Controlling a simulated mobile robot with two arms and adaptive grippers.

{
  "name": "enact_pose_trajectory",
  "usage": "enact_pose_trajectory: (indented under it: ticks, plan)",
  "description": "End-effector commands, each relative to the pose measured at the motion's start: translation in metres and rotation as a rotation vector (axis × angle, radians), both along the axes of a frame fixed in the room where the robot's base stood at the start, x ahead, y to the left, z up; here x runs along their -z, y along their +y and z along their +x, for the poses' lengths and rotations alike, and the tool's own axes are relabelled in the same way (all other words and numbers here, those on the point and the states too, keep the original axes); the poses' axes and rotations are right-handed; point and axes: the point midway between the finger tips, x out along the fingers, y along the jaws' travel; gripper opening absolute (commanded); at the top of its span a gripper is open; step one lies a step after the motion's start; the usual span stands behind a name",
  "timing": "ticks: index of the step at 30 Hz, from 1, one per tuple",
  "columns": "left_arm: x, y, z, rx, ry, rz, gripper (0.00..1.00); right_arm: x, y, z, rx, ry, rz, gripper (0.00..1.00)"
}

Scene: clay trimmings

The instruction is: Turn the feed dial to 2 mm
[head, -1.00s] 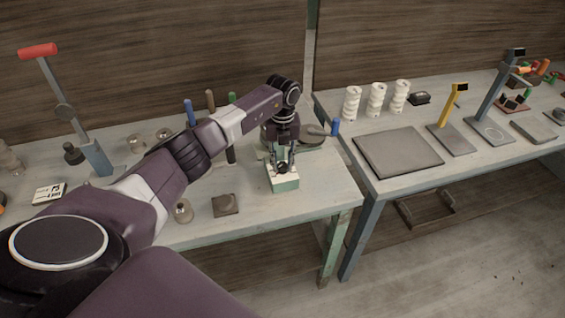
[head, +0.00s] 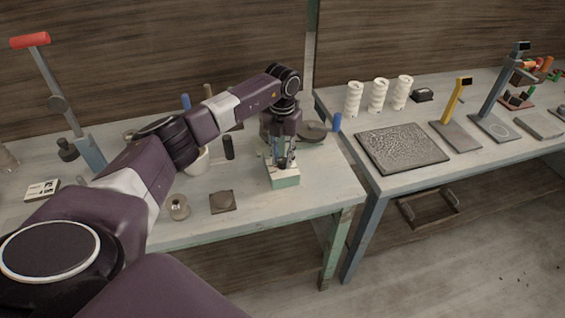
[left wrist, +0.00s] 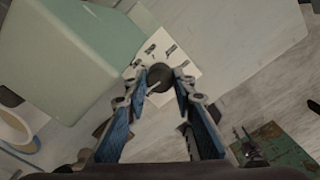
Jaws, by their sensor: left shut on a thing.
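The feed dial (left wrist: 158,75) is a small dark round knob with a pale pointer line on a white panel (left wrist: 188,60) with printed black marks. The panel belongs to a pale green box (left wrist: 70,50). In the head view the green box (head: 285,182) stands near the front right of the left bench. My left gripper (left wrist: 160,82) points down at the panel and is shut on the dial, one fingertip on each side. In the head view the left gripper (head: 281,160) hides the dial. The printed marks are too small to read. My right gripper is not in view.
Left of the box are a dark square block (head: 222,202), a small spool (head: 178,207) and a white cup (head: 198,160). A round grey disc (head: 313,131) lies behind it. A grey slab (head: 402,148) lies on the right bench, across a gap. Bare bench lies right of the box.

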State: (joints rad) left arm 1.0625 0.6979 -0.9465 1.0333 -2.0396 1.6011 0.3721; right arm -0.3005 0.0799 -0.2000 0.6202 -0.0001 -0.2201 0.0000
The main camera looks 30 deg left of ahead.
Motion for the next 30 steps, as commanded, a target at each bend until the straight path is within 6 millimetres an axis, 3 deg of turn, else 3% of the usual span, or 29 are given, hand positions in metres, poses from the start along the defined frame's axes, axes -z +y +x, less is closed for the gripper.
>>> enact_pose_trajectory:
  ticks: [12, 30]
  plan:
    - [0.001, 0.001, 0.001, 0.397, -0.004, 0.001, 0.0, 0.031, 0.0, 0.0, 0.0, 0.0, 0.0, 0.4]
    - [-0.001, 0.001, 0.001, 0.907, -0.004, 0.002, 0.0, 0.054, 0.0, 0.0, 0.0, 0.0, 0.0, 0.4]
